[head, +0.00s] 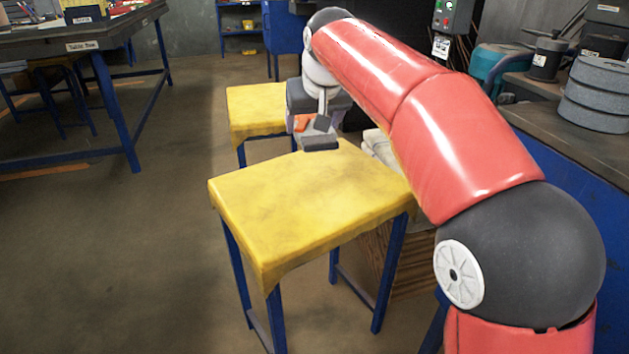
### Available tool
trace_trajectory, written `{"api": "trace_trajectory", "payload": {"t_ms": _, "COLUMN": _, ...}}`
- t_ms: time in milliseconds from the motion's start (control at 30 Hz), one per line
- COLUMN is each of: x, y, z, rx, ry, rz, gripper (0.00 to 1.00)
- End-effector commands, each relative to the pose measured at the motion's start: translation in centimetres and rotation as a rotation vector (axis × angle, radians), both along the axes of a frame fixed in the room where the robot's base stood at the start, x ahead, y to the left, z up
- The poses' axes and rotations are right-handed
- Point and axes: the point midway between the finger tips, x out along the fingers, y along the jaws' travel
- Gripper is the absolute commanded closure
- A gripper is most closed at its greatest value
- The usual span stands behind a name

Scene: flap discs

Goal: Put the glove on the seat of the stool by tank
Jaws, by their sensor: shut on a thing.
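My gripper (321,134) is above the far edge of the near yellow-topped stool (300,205), with its dark fingers pointing down. It is shut on a small orange thing (301,122), which I take to be the glove. Most of it is hidden by the fingers, so its full shape does not show. A second yellow-topped stool (255,108) stands behind, partly hidden by my gripper. The near stool's visible seat is bare. I cannot tell for sure which stool is the one by the tank; a teal rounded body (488,66) shows at the right, behind my arm.
A dark-topped table (80,46) with blue legs stands at the far left. A workbench (545,95) with grey discs (597,95) is at the right. Pale folded cloth or sacks (378,148) lie beside the near stool.

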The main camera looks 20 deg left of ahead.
Motion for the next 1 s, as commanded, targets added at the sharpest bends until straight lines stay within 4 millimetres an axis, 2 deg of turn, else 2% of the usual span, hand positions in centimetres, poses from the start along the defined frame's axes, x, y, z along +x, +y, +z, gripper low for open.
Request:
{"api": "trace_trajectory", "payload": {"t_ms": 33, "x": -0.1, "y": 0.0, "z": -1.9, "rx": -0.002, "ry": 0.003, "rz": 0.000, "gripper": 0.48}}
{"api": "trace_trajectory", "payload": {"t_ms": 100, "x": -0.1, "y": 0.0, "z": -3.7, "rx": -0.002, "ry": 0.004, "rz": 0.001, "gripper": 0.48}}
{"api": "trace_trajectory", "payload": {"t_ms": 300, "x": -0.1, "y": 0.0, "z": -7.4, "rx": 0.000, "ry": 0.001, "rz": 0.001, "gripper": 0.48}}
{"api": "trace_trajectory", "payload": {"t_ms": 533, "x": 0.0, "y": 0.0, "z": -9.0, "rx": 0.001, "ry": 0.000, "rz": 0.001, "gripper": 0.48}}
{"api": "trace_trajectory", "payload": {"t_ms": 800, "x": -0.1, "y": 0.0, "z": -12.6, "rx": 0.001, "ry": 0.000, "rz": 0.001, "gripper": 0.48}}
{"api": "trace_trajectory", "payload": {"t_ms": 1000, "x": 0.0, "y": 0.0, "z": -12.5, "rx": 0.001, "ry": 0.000, "rz": 0.001, "gripper": 0.48}}
